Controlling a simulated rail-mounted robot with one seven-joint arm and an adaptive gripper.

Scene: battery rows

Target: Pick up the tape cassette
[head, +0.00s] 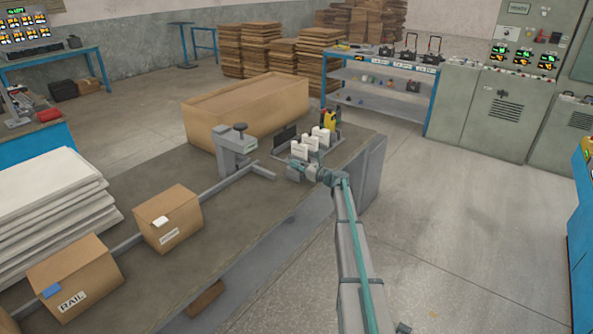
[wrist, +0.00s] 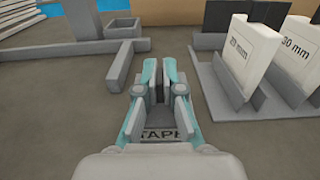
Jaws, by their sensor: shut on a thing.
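My gripper (wrist: 160,72) shows in the wrist view with its two teal-edged fingers close together. It is shut on the tape cassette (wrist: 167,135), of which a grey strip with the dark letters "TAPE" shows between the fingers near the palm. The fingers and palm hide most of the cassette. In the head view my gripper (head: 302,172) is at the front of the rack on the bench, and the cassette cannot be made out there.
White upright cards (wrist: 252,55), marked in mm, stand in a grey rack (wrist: 213,95) right of my gripper. A grey clamp stand (head: 236,150) and rail lie to the left. A large cardboard box (head: 250,108) stands behind. A yellow-black item (head: 330,120) is at the rack's far end.

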